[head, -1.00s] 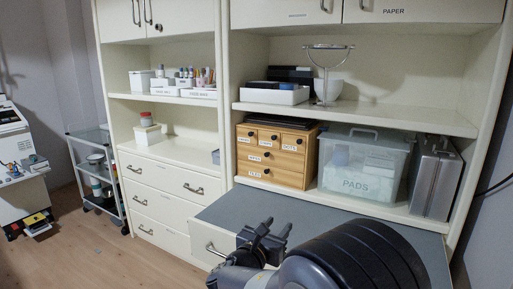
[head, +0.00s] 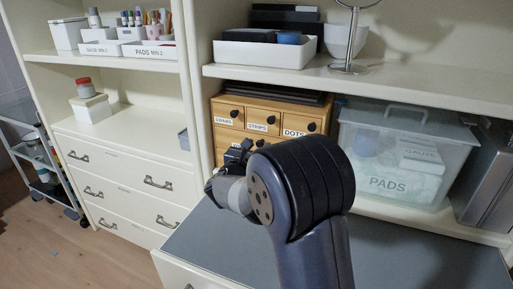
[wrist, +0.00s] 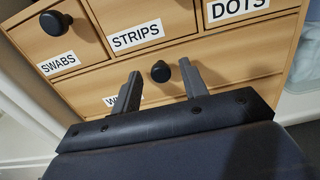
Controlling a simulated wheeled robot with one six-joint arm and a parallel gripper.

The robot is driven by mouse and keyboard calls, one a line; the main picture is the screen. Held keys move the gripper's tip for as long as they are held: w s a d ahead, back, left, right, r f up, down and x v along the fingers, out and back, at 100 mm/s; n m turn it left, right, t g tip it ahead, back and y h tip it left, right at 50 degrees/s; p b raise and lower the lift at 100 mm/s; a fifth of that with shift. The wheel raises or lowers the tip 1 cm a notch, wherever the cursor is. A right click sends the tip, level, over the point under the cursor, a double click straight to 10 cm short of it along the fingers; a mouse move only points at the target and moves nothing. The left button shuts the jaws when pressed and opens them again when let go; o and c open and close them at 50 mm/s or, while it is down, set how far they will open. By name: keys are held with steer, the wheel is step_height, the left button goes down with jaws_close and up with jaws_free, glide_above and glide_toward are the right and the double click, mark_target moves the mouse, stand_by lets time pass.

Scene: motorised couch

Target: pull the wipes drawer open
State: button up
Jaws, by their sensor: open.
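The small wooden drawer chest (head: 216,107) stands on the shelf above the grey worktop. In the wrist view the wipes drawer (wrist: 216,72) is the wide one below the swabs and strips drawers; it looks shut. Its label (wrist: 110,101) is mostly covered by my left finger, with only a "W" showing. Its round black knob (wrist: 160,71) appears between my fingertips. My gripper (wrist: 159,69) is open, one finger on each side of the knob in the picture; I cannot tell whether they touch it. In the head view my gripper (head: 238,153) is in front of the chest, partly hiding it.
A clear PADS box (head: 400,155) stands right of the chest, with a metal case (head: 488,180) beyond it. The grey worktop (head: 400,250) below is clear. The swabs (wrist: 57,48), strips (wrist: 136,20) and dots drawers have black knobs too. A shelf is above.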

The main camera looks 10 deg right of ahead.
steer(key=shift+c, duration=0.2)
jaws_close()
stand_by(0.3)
